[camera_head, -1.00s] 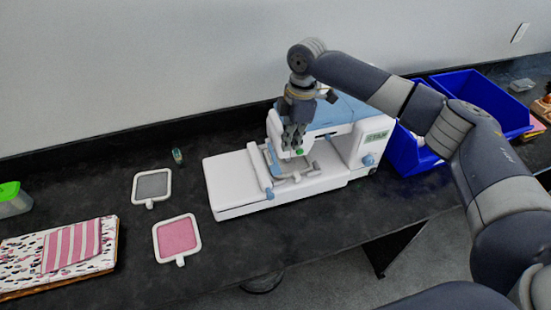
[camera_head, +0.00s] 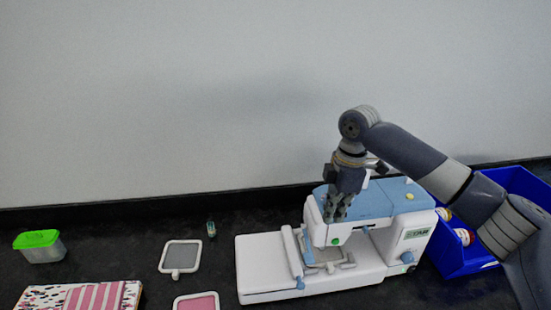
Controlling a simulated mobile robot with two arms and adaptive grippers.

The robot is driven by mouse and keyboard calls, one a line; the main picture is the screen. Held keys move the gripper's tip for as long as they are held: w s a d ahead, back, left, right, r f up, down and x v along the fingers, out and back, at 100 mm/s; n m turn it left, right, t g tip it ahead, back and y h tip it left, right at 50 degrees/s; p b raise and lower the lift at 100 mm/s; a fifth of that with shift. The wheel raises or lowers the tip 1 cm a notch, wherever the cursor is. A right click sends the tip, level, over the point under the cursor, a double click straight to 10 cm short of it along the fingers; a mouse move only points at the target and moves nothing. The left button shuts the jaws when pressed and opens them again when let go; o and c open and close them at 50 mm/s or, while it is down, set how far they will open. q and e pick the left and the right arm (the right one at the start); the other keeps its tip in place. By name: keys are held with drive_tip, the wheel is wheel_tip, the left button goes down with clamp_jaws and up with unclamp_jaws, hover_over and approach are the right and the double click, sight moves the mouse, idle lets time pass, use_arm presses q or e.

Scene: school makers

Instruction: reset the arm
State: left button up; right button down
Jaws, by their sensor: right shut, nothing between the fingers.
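My right arm comes in from the right, and its gripper (camera_head: 336,212) points down in front of the sewing machine's head. The gripper's fingers are together with nothing between them. The white and blue sewing machine (camera_head: 400,240) stands on the black table, its flat white bed (camera_head: 262,262) reaching left. A hoop lies on the bed below the needle area, partly hidden by the machine. I cannot tell whether the gripper touches the machine. My left gripper is not in view.
A grey-filled hoop (camera_head: 181,256) and a pink-filled hoop (camera_head: 198,302) lie left of the machine, near a small green bottle (camera_head: 211,229). A green-lidded box (camera_head: 40,245) and pink striped fabric (camera_head: 92,297) are farther left. A blue bin (camera_head: 470,258) with jars stands right.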

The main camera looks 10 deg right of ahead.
drive_tip(key=s+a+f+m+t+y, duration=0.2)
drive_tip(key=s+a+f+m+y, duration=0.15)
drive_tip(key=s+a+f, duration=1.35)
drive_tip(key=s+d+f+m+t+h, duration=0.1)
drive_tip(key=s+d+f+m+h, duration=0.1)
drive_tip(key=s+d+m, duration=0.55)
drive_tip(key=s+d+f+m+t+h, duration=0.1)
drive_tip(key=s+d+f+m+h, duration=0.15)
drive_tip(key=s+d+m, duration=0.45)
wheel_tip(320, 180, down, 28)
drive_tip(key=s+d+n+g+b, duration=0.2)
drive_tip(key=b, duration=0.2)
drive_tip(key=s+d+f+g+b, duration=0.1)
drive_tip(key=s+d+f+b, duration=0.2)
drive_tip(key=s+f, duration=1.4)
wheel_tip(320, 180, down, 4)
drive_tip(key=shift+r+n, duration=0.1)
drive_tip(key=shift+n, duration=0.2)
